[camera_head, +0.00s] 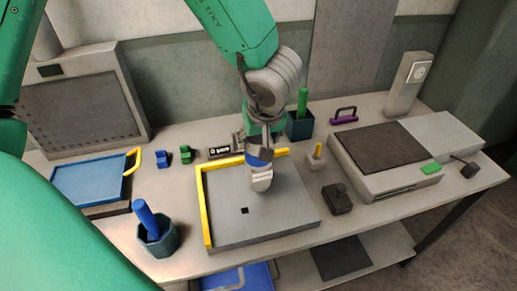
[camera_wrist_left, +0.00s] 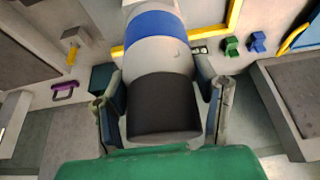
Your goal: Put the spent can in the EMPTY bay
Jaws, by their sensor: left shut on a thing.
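The can is pale grey-white with a blue band. In the head view the can (camera_head: 261,180) hangs below my left gripper (camera_head: 259,142), over the grey plate (camera_head: 285,218) with a yellow L-shaped edge. I cannot tell whether it touches the plate. No bay marked as empty can be made out. My right gripper is not in view.
A blue tray (camera_head: 88,182) with a yellow handle is at the left. A dark cup (camera_head: 160,240) holds a blue rod; another (camera_head: 299,128) holds a green one. A dark-topped unit (camera_head: 375,147) and small black block (camera_head: 337,199) stand right. The plate's front is clear.

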